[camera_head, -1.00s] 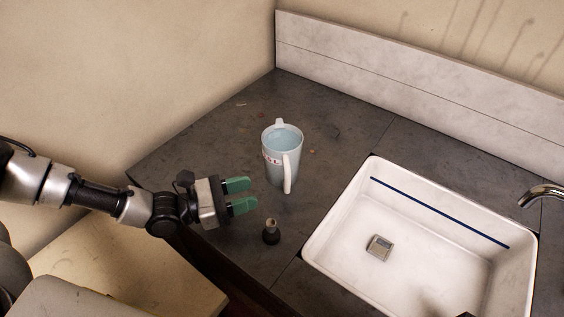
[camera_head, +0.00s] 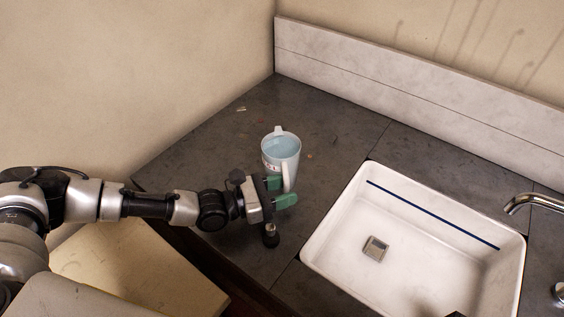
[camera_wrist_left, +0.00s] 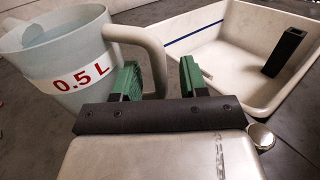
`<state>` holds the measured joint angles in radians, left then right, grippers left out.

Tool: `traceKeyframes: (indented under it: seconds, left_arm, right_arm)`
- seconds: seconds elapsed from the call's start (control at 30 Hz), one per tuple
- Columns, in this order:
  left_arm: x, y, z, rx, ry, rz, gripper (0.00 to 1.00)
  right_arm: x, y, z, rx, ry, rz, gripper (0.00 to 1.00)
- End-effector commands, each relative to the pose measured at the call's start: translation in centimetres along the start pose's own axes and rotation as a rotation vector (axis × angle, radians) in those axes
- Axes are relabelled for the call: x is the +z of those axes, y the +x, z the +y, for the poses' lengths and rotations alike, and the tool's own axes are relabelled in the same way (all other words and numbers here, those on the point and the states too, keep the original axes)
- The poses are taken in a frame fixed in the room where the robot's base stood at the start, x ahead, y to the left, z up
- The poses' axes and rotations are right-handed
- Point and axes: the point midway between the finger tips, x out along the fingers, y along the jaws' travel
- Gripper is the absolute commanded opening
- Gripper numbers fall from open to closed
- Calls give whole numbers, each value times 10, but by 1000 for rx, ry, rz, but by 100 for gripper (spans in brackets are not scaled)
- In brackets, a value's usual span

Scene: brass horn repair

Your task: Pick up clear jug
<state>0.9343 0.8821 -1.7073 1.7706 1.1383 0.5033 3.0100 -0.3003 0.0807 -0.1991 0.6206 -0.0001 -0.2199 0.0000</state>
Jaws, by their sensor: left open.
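The clear jug (camera_head: 281,151) stands upright on the dark counter, left of the sink, with its handle toward my left gripper. In the left wrist view the jug (camera_wrist_left: 62,55) is pale and translucent with a red "0.5 L" label. My left gripper (camera_head: 281,192) is open, its green fingers at the jug's near side by the handle. In the left wrist view the handle (camera_wrist_left: 154,60) shows just beyond and beside the left finger of the gripper (camera_wrist_left: 160,80). I cannot tell whether they touch. My right gripper is not in view.
A white sink (camera_head: 335,225) is set in the counter on the right, with a metal tap (camera_head: 530,202) beside it. A small dark bottle (camera_head: 270,236) stands just below my left gripper. The counter (camera_head: 330,115) behind the jug is mostly clear.

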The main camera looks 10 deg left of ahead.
Motion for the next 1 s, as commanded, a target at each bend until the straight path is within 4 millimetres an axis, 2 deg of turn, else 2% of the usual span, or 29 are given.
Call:
traceKeyframes:
  seconds: [0.1,0.3,0.6,1.0]
  left_arm:
    - [0,7,0,0,-1,0,43]
    - [-1,7,0,1,0,1,43]
    - [-1,7,0,0,0,0,0]
    - [-1,7,0,0,0,0,0]
  right_arm:
    - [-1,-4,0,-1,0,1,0]
    - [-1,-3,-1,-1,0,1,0]
    - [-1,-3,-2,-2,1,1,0]
    - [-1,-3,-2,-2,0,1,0]
